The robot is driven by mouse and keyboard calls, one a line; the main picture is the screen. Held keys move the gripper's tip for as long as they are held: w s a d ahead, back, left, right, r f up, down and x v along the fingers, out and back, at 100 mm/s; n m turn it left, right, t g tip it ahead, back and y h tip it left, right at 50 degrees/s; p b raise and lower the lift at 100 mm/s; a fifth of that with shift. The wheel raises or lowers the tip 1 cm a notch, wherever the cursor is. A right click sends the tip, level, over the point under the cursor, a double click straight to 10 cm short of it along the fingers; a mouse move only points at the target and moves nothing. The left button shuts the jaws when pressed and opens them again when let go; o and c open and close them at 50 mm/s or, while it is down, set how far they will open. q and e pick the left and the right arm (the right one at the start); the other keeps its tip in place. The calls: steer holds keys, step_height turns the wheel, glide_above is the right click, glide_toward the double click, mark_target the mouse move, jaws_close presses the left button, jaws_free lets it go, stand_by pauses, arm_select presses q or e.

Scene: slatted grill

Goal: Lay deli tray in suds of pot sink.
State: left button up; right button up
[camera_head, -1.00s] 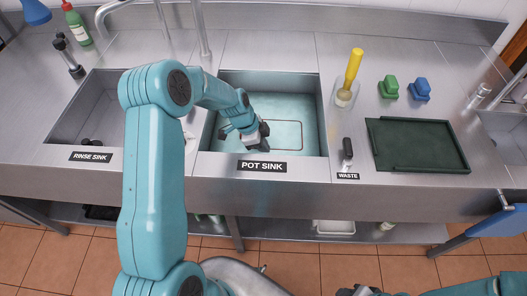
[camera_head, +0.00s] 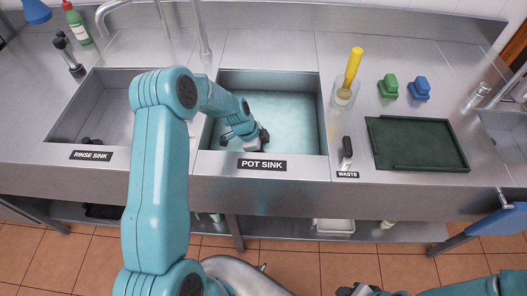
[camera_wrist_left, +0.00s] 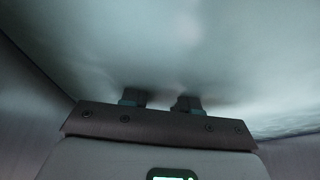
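The pot sink (camera_head: 290,86) is filled with pale, cloudy suds (camera_head: 295,115). My left gripper (camera_head: 246,140) is low in this sink, near its front wall. In the left wrist view its two fingers (camera_wrist_left: 160,100) stand apart where they enter the suds, and their tips are hidden. The deli tray is not visible now in either view; whether it lies under the suds or in the fingers cannot be told. My right gripper (camera_head: 358,289) is cut off at the bottom edge of the head view, far from the sink.
The rinse sink (camera_head: 70,115) is at the left. Right of the pot sink are a yellow-handled brush (camera_head: 353,68), a black-handled tool (camera_head: 347,150), green (camera_head: 389,86) and blue (camera_head: 420,88) scrubbers, and a dark green tray (camera_head: 415,145). A tall faucet (camera_head: 203,30) rises behind.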

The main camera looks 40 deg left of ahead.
arm_select(q)
steer(key=shift+r, duration=0.3)
steer(key=b+v, duration=0.2)
steer(key=v, duration=0.9)
steer(key=shift+a+r, duration=0.15)
steer(key=shift+r, duration=0.15)
steer(key=shift+s, duration=0.1)
